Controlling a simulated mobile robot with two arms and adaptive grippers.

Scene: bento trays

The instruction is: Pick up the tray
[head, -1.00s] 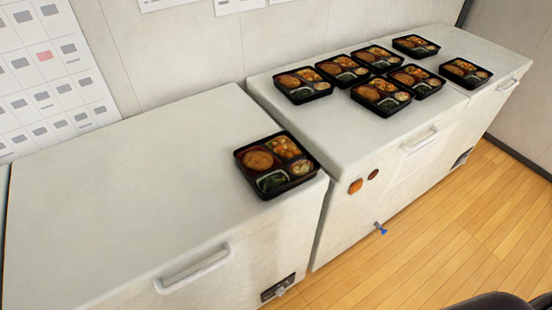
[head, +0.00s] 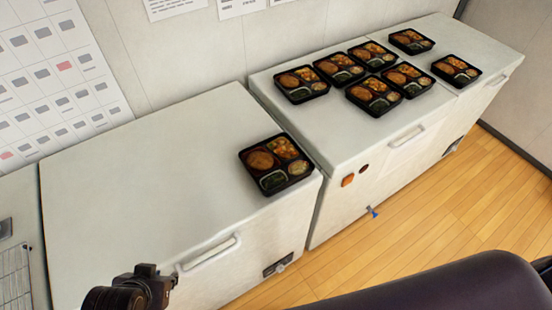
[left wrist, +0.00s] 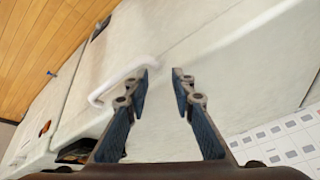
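A black bento tray (head: 291,183) with several food compartments lies flat near the right edge of the nearer white chest freezer lid (head: 140,190). A small part of a dark tray (left wrist: 75,151) also shows at the lower left in the left wrist view, mostly hidden by my finger. My left gripper (left wrist: 160,75) is open and empty, its two fingers apart. In the head view the left gripper (head: 148,284) is at the bottom left, in front of the nearer freezer and well away from the tray. My right gripper is not in view.
Several more bento trays (head: 375,107) sit on the second freezer (head: 320,128) to the right. A narrow gap separates the freezers. A white handle (head: 208,252) sticks out from the nearer freezer's front. Its lid is clear left of the tray.

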